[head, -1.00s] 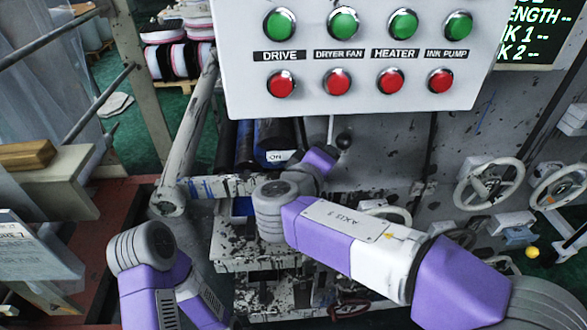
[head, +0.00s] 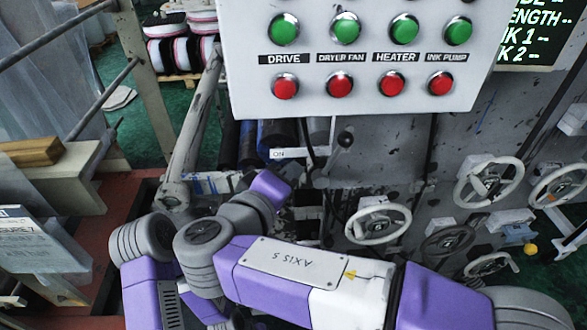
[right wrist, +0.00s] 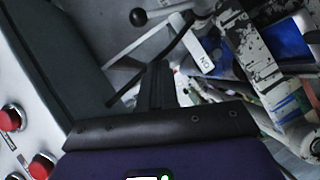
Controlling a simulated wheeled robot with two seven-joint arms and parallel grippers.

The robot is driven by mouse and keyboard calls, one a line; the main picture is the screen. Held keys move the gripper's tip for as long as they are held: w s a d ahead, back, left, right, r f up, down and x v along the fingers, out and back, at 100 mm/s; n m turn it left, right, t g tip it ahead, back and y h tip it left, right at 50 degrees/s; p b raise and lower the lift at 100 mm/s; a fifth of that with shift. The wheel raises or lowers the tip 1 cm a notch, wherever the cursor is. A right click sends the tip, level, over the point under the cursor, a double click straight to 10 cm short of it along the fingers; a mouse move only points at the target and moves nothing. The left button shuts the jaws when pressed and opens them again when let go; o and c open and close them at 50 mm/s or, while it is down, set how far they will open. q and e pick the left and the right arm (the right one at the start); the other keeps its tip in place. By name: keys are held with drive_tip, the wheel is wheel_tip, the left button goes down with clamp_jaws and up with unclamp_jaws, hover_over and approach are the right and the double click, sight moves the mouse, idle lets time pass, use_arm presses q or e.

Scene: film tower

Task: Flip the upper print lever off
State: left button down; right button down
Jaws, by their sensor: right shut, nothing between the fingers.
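The upper print lever's black knob (head: 345,139) sits below the control panel, on a thin pale rod. A white ON label (head: 280,154) is to its left. In the right wrist view the lever knob (right wrist: 138,17) is at the top, with the ON label (right wrist: 205,60) to its right. My right gripper (right wrist: 157,85) has its dark fingers together, empty and apart from the knob. In the head view, my purple right wrist is below and left of the knob and its fingertips are hard to make out. My left gripper is out of view.
The control panel (head: 365,60) with green and red buttons overhangs the lever from above. Handwheels (head: 378,220) stand to the lower right. A slanted grey frame bar (head: 195,130) and rollers (head: 247,143) are to the left.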

idle(0.3)
drive_tip(key=w+d+f+n+g+y, duration=0.15)
drive_tip(key=f+g, duration=0.25)
drive_tip(key=f, duration=1)
drive_tip(key=w+d+f+n+g+y, duration=0.15)
drive_tip(key=f+g, duration=0.25)
drive_tip(key=f, duration=1)
drive_tip(key=s+d+f+m+g+y, duration=0.1)
drive_tip(key=s+d+f+m+y, duration=0.1)
drive_tip(key=s+f+m, duration=0.3)
drive_tip(key=s+d+f+m+g+y, duration=0.2)
drive_tip(key=s+d+f+m+y, duration=0.1)
drive_tip(key=f, duration=1.1)
drive_tip(key=s+d+f+m+g+y, duration=0.2)
drive_tip(key=s+d+f+m, duration=0.1)
drive_tip(key=s+f+m, duration=0.3)
wheel_tip(320, 180, down, 4)
drive_tip(key=shift+s+d+r+m+y, duration=0.1)
drive_tip(key=shift+s+d+m+y, duration=0.25)
drive_tip(key=shift+s, duration=0.6)
